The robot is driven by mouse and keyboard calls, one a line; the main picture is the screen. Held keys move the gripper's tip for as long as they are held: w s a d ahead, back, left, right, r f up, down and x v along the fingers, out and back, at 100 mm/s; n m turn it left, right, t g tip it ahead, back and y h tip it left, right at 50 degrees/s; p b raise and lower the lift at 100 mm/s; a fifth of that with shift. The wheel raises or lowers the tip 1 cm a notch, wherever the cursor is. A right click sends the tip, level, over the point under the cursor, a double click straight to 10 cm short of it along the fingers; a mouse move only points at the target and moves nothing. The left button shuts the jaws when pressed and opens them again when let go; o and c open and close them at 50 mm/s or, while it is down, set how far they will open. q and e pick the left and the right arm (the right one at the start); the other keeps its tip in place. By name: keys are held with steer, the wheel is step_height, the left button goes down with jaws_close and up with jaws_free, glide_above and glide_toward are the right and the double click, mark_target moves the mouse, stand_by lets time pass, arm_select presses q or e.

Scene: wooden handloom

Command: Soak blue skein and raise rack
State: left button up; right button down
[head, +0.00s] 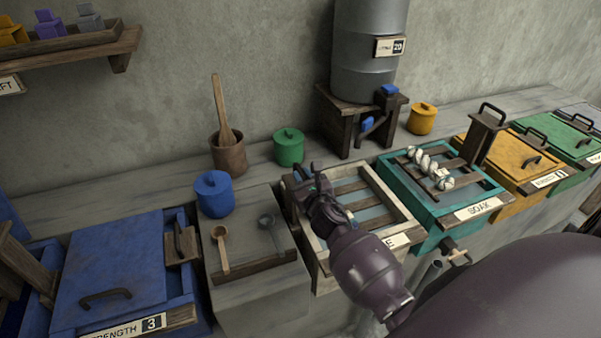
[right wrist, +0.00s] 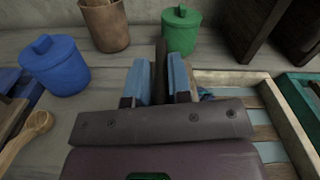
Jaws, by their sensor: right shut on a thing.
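A pale, whitish twisted skein (head: 432,168) lies on the slatted rack (head: 467,192) of the teal vat marked SOAK (head: 428,222). No blue skein shows. A dark handle post (head: 486,137) stands at the right side of that rack. My right gripper (head: 308,183) is at the left edge of the cream vat (head: 405,216), which holds another slatted rack (head: 362,197). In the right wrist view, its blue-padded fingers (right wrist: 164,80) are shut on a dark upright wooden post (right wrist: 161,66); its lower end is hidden. My left gripper is out of view.
Left of the cream vat, spoons lie on a grey block (head: 250,258); a lidded blue vat (head: 118,262) stands beyond. Blue, green (head: 289,147) and yellow (head: 422,119) pots and a grey tank (head: 367,50) stand behind. Lidded orange (head: 512,160) and green vats stand right.

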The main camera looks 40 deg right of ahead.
step_height(320, 180, down, 5)
steer(key=shift+s+d+f+b, duration=0.15)
steer(key=shift+b, duration=1.1)
step_height(320, 180, down, 5)
steer(key=b, duration=0.4)
steer(key=shift+f+b, duration=0.55)
steer(key=shift+b, duration=0.05)
steer(key=shift+f+b, duration=0.25)
steer(key=shift+b, duration=0.05)
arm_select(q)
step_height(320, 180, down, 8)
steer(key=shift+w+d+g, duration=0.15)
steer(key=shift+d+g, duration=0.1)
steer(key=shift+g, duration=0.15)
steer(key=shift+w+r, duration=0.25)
arm_select(e)
steer(key=c, duration=1.4)
jaws_free()
steer(key=shift+d, duration=0.1)
steer(key=shift+o, duration=1.4)
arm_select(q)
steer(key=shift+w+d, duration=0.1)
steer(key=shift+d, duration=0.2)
